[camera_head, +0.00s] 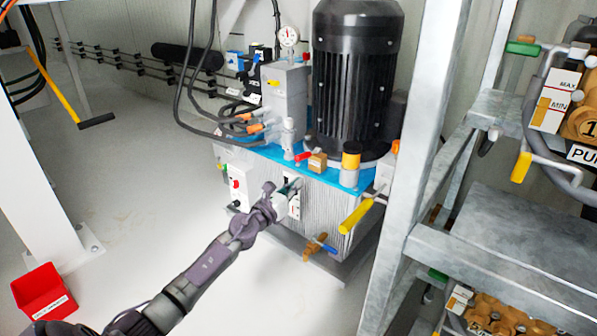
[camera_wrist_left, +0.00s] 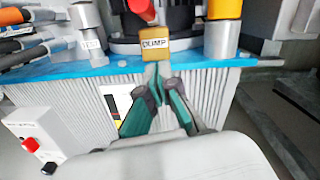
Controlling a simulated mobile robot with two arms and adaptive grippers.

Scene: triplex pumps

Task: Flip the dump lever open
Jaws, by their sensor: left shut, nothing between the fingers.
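The dump lever is a red handle (camera_head: 303,156) on the blue top of the pump unit in the head view. It also shows at the top edge of the left wrist view (camera_wrist_left: 143,8), partly cut off. A brass block with a DUMP label (camera_wrist_left: 155,43) sits just in front of it; the block also shows in the head view (camera_head: 317,162). My left gripper (camera_head: 293,184) is shut and empty in front of the ribbed tank, below the blue edge. Its fingertips (camera_wrist_left: 155,74) are together just below the label and apart from the red handle. My right gripper is out of view.
A black motor (camera_head: 354,75) stands behind the block. A yellow-topped cylinder (camera_head: 351,157) is right of it, and a TEST fitting (camera_wrist_left: 88,38) left. A yellow handle (camera_head: 355,216) juts out lower right. A metal rack (camera_head: 420,140) stands at right; open floor lies left.

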